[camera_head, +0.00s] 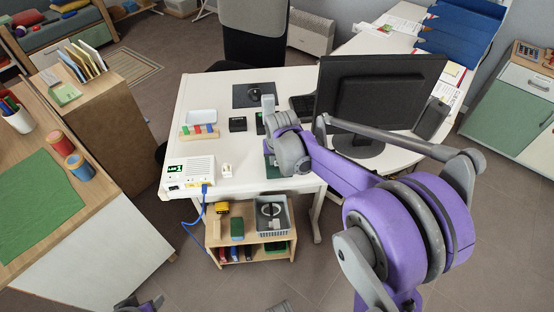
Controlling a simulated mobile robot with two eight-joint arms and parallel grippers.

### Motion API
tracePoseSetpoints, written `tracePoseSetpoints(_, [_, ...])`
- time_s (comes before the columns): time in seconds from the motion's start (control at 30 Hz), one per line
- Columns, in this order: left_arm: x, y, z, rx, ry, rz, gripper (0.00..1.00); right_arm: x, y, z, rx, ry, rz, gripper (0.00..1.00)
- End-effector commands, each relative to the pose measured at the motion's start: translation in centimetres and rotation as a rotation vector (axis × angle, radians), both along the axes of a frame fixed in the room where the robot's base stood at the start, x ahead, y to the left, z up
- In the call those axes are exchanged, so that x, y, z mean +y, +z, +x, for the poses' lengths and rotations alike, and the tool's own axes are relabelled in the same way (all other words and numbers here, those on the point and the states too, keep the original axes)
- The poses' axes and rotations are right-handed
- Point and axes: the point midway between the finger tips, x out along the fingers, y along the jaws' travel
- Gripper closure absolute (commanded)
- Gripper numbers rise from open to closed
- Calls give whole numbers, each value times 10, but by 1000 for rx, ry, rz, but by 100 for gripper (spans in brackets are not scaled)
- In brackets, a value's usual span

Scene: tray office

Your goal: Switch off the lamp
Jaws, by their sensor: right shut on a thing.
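My right arm reaches in from the right over the white desk (215,98). Its gripper (269,122) is over the desk's middle, largely hidden by my own grey and purple wrist. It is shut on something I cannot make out. A dark green piece (271,168) shows on the desk just below the wrist; it may be part of the lamp, but I cannot tell. No lamp head or lit bulb shows clearly. My left gripper is not in view.
A dark monitor (375,95) stands right of my wrist, close to my forearm. A white box with a green sign (190,172) and blue cable is at the front left, beside a small white object (226,170). A shelf (250,240) with a grey basket (287,228) stands below.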

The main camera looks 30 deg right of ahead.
Motion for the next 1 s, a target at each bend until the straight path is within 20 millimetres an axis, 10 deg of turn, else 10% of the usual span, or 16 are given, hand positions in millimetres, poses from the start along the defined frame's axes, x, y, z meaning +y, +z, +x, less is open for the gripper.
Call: tracePoseSetpoints(1.0, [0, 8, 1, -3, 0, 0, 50, -13, 6, -9, 11, -1, 4, 100])
